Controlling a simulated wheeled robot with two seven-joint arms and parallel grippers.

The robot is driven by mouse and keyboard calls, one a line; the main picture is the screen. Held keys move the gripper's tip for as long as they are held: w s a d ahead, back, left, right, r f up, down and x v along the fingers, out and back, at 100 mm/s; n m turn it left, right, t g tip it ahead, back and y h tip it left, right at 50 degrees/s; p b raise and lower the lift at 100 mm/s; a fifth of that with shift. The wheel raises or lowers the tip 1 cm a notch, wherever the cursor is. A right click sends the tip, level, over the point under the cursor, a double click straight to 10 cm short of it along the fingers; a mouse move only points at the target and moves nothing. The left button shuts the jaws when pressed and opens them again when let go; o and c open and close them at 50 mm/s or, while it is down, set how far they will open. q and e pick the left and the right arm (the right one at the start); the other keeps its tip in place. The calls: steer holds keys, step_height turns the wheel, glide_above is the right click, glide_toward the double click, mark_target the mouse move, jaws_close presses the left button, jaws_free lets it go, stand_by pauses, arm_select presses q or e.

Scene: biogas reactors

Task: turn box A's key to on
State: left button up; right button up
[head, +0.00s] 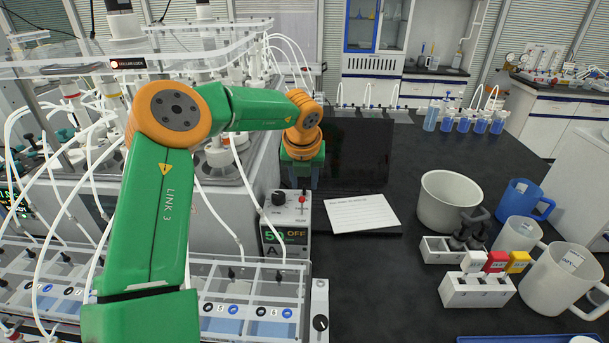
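Box A (287,228) is a small grey control box on the black bench, just right of the reactor stand. Its front shows green "50", an orange "OFF" and the letter A. On its top are a black knob (279,199) at the left and a small red-tipped part (302,199) at the right, which may be the key. My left gripper (300,179) points down just behind and above the box, below the orange wrist. Its fingertips are mostly hidden, so its opening cannot be told. My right gripper is out of view.
A dark screen (355,150) stands behind a white card (362,213), right of the box. A white bowl (447,200), mugs (558,280) and a rack with coloured caps (477,292) stand further right. Glass reactors and tubes crowd the left.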

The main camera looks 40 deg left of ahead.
arm_select(q)
steer(key=shift+w+a+f, duration=0.25)
steer(key=shift+f, duration=0.2)
steer(key=shift+w+a+f, duration=0.25)
steer(key=shift+f, duration=0.2)
steer(key=shift+w+a+f, duration=0.15)
steer(key=shift+w+f, duration=0.05)
steer(key=shift+s+r, duration=0.2)
jaws_close()
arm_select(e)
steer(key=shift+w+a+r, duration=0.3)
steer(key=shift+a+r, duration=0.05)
